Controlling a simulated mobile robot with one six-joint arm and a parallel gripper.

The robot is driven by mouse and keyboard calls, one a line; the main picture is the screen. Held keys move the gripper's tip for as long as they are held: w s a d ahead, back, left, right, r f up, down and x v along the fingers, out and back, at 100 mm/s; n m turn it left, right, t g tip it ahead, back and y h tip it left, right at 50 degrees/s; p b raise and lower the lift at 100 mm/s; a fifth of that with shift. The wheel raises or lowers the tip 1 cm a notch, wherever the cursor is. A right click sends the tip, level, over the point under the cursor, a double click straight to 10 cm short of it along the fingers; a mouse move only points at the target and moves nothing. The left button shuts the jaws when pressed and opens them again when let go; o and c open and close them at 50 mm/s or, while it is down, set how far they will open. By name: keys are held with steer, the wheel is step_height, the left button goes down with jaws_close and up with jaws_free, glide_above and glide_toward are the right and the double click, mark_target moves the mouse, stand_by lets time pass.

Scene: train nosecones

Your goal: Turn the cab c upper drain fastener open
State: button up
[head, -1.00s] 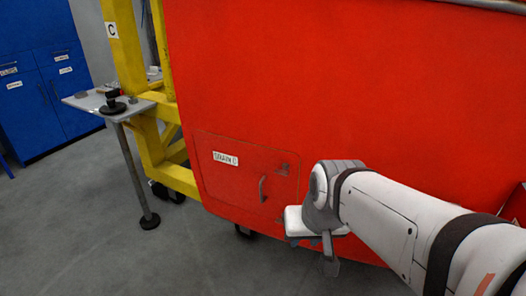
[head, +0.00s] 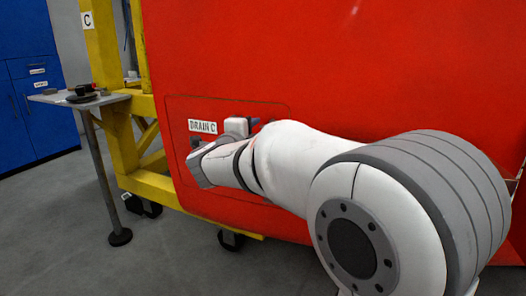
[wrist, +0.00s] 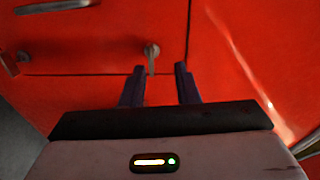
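The red drain C hatch (head: 225,205) is set into the red nosecone, partly covered by my arm in the head view. In the wrist view, the upper drain fastener (wrist: 152,52) is a small metal knob with a short tab pointing down the picture, near a corner of the hatch seam. A second fastener (wrist: 22,58) and the hatch handle (wrist: 52,5) lie further left. My gripper (wrist: 160,70) is open and empty. Its dark fingertips are just short of the upper fastener, which appears nearer the left finger. Contact cannot be told. In the head view my arm hides this fastener.
A yellow frame (head: 103,45) with a C sign stands left of the nosecone. A small grey table (head: 80,97) with dark round parts stands beside it. Blue cabinets (head: 30,100) are at the far left. Grey floor is open at lower left.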

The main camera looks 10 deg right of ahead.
steer(key=shift+m+g+h, duration=0.3)
steer(key=shift+m+h, duration=0.2)
steer(key=shift+m, duration=0.2)
steer(key=x, duration=0.2)
steer(key=f+b+x, duration=0.1)
steer(key=x, duration=0.2)
steer(key=b+x, duration=0.1)
steer(key=x, duration=0.1)
steer(key=shift+w+d+f, duration=0.15)
steer(key=shift+d+f, duration=0.05)
steer(key=shift+d, duration=0.25)
steer(key=shift+c, duration=0.5)
jaws_close()
